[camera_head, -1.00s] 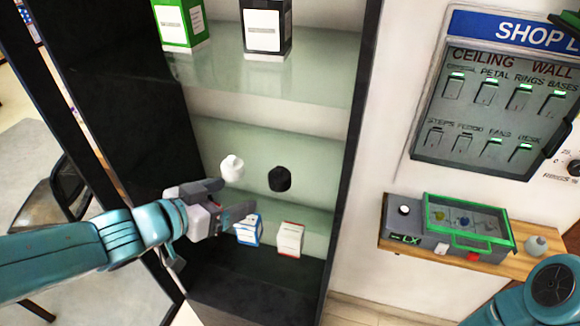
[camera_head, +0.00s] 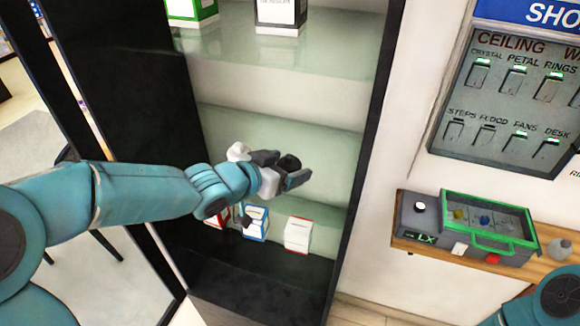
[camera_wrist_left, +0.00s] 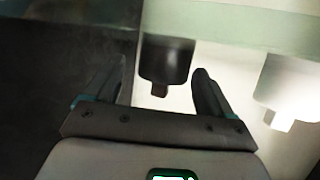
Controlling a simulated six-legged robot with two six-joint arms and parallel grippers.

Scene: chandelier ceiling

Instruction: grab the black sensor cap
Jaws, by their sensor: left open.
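The black sensor cap (camera_head: 289,162) is on the cabinet's middle glass shelf. In the left wrist view the cap (camera_wrist_left: 165,60) shows as a dark cylinder with a small nub, ahead of and between my fingers. My left gripper (camera_head: 290,170) is open, with its fingers around the cap in the head view. In the wrist view its fingers (camera_wrist_left: 165,85) are apart, and I cannot tell whether either touches the cap. A white cap (camera_head: 238,152) stands just left of it, partly by my gripper; it also shows at the right of the wrist view (camera_wrist_left: 288,85). My right gripper is out of view.
Small boxes, including a blue-and-white one (camera_head: 255,222) and a red-and-white one (camera_head: 298,235), stand on the shelf below. The cabinet's black side wall (camera_head: 372,140) bounds the right. A grey-green device (camera_head: 470,225) sits on a wooden ledge.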

